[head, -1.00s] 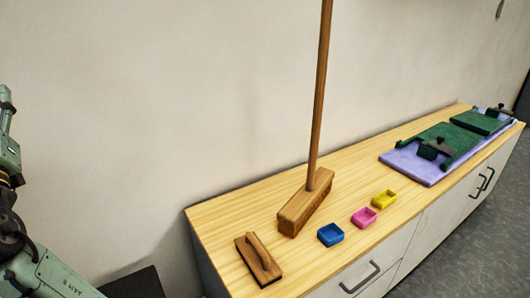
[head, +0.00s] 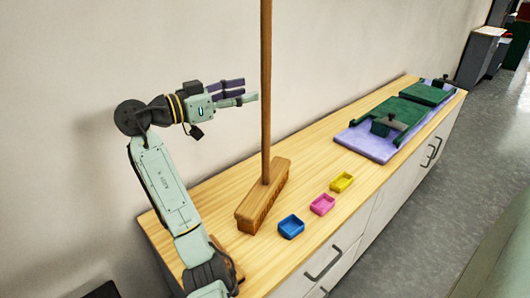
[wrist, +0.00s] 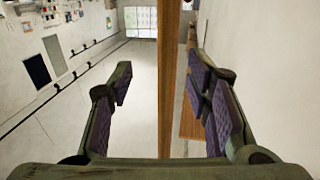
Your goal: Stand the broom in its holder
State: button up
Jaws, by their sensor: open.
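The broom stands upright on the wooden counter, its brown handle (head: 266,100) rising out of the top of the view and its wooden head (head: 263,197) resting on the counter. My gripper (head: 250,92) is open and empty, pointing right at the upper handle, with its fingertips just left of it in the head view. In the wrist view the handle (wrist: 170,75) runs vertically in the gap between the two open fingers (wrist: 163,85). I cannot tell whether it is between the fingertips or beyond them. I cannot make out a broom holder.
My arm mostly hides a wooden block at the near left.

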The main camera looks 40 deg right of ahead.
aim_at(262, 84)
jog(key=shift+s+d+r, duration=0.1)
jog(key=shift+d, duration=1.1)
jog(key=d+p, duration=0.2)
jog(key=d, duration=0.1)
jog(key=d+p, duration=0.1)
jog(key=shift+d+r, duration=0.25)
jog(key=shift+r, duration=0.05)
jog(key=shift+d+f, duration=0.15)
jog(key=shift+d, duration=0.2)
grip_shut()
